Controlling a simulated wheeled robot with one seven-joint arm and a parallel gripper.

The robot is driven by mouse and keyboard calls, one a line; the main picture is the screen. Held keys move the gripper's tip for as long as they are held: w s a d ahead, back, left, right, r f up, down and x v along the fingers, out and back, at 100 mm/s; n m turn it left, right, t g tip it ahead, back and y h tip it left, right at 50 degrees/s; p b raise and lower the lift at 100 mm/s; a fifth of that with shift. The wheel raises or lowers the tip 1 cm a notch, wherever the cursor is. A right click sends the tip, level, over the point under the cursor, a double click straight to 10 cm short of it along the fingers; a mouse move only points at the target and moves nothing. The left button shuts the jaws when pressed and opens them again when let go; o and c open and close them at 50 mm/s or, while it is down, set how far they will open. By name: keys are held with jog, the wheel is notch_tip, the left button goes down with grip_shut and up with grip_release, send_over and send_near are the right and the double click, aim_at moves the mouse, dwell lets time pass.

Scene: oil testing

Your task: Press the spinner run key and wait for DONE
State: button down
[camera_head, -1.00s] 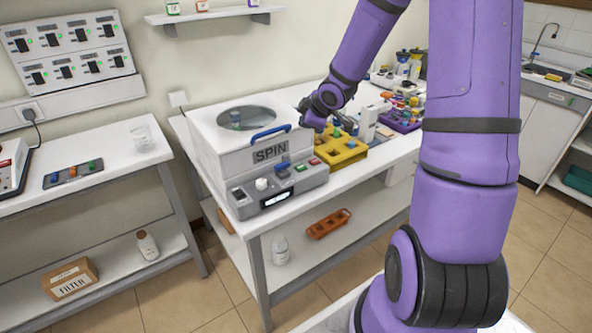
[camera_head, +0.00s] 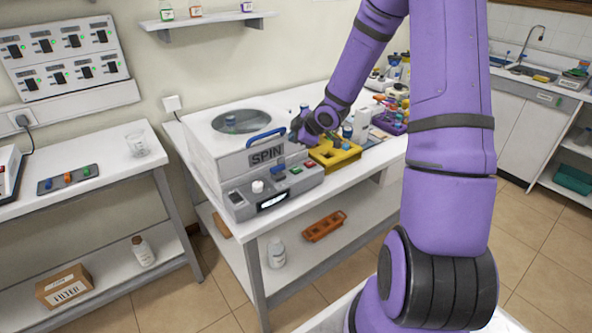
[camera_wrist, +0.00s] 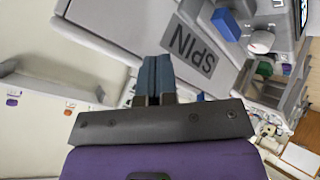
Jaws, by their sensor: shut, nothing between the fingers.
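The spinner (camera_head: 240,160) is a white box marked SPIN with a blue handle (camera_head: 267,138) and a round opening on top. My gripper (camera_head: 298,131) is near the spinner's right front, above the keys. In the wrist view my gripper (camera_wrist: 154,70) is shut and empty, pointing toward the SPIN label (camera_wrist: 189,50). Contact cannot be told.
A yellow rack (camera_head: 334,157) stands just right of the spinner. A purple rack (camera_head: 392,126) and bottles sit further back. An orange tray (camera_head: 324,226) and a bottle (camera_head: 275,252) are on the lower shelf. The left table (camera_head: 105,175) holds a small tray and a beaker.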

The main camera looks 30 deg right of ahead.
aim_at(296, 170)
jog(key=shift+f, duration=4.25)
jog(key=shift+f, duration=0.15)
jog(key=shift+f, duration=0.25)
